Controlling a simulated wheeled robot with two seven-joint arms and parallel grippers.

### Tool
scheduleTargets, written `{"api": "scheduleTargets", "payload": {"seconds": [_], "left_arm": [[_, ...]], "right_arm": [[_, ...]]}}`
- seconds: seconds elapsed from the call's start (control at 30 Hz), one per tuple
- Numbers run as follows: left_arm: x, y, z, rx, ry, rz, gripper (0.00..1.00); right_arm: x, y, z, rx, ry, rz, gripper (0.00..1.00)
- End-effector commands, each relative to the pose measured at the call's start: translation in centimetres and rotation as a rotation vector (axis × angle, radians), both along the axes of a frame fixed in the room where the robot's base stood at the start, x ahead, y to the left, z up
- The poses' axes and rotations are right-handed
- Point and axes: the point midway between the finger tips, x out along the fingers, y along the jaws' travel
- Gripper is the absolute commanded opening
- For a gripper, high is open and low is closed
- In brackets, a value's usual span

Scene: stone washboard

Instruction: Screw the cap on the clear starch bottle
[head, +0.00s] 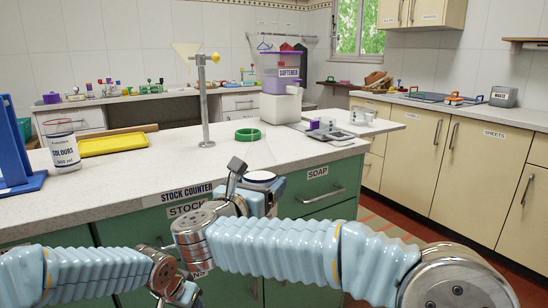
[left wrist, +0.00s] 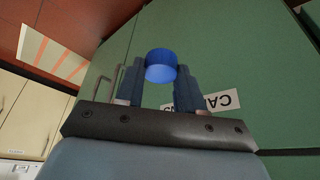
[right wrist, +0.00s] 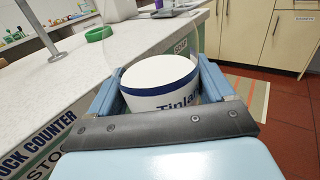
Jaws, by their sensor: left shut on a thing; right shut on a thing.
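My right gripper (head: 257,188) is shut on the starch bottle (right wrist: 160,78), just off the front edge of the counter. The bottle has a white label with a blue band and partly visible lettering; clear walls show faintly above its white part. It also shows as a pale round shape in the head view (head: 261,177). My left gripper (left wrist: 160,85) is shut on a blue cap (left wrist: 161,65), held between its fingertips in front of a green cabinet front. In the head view the left gripper (head: 180,291) is low at the bottom, and the cap is hidden there.
The stock counter (head: 180,170) has bare room in the middle. On it stand a clear COLOURS jar (head: 62,148), a yellow tray (head: 112,144), a metal post (head: 204,105), a green ring (head: 248,135) and a softener dispenser (head: 281,88). Green drawers (head: 320,193) lie below its edge.

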Motion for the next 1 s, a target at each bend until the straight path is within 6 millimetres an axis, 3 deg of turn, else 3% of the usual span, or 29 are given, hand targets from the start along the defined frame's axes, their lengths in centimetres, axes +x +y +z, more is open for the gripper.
{"api": "scheduleTargets", "payload": {"seconds": [0.1,0.2,0.43,0.57,0.7,0.83,1.0], "left_arm": [[0.0,0.0,0.0,0.000,0.000,0.000,0.10],[0.0,0.0,0.0,0.000,0.000,0.000,0.10],[0.0,0.0,0.0,0.000,0.000,0.000,0.10],[0.0,0.0,0.0,0.000,0.000,0.000,0.10],[0.0,0.0,0.0,0.000,0.000,0.000,0.10],[0.0,0.0,0.0,0.000,0.000,0.000,0.10],[0.0,0.0,0.0,0.000,0.000,0.000,0.10]], "right_arm": [[3.2,-3.3,-5.6,-0.003,0.008,0.016,0.19],[5.0,-6.0,-10.3,-0.003,0.010,0.051,0.19],[6.3,-12.5,-21.8,0.002,0.013,0.165,0.19],[5.1,-16.2,-28.1,0.007,0.013,0.240,0.19],[2.4,-19.5,-33.9,0.009,0.010,0.313,0.19],[-0.6,-21.6,-37.4,0.010,0.007,0.360,0.19],[-3.4,-23.0,-39.3,0.006,0.000,0.391,0.19]]}}
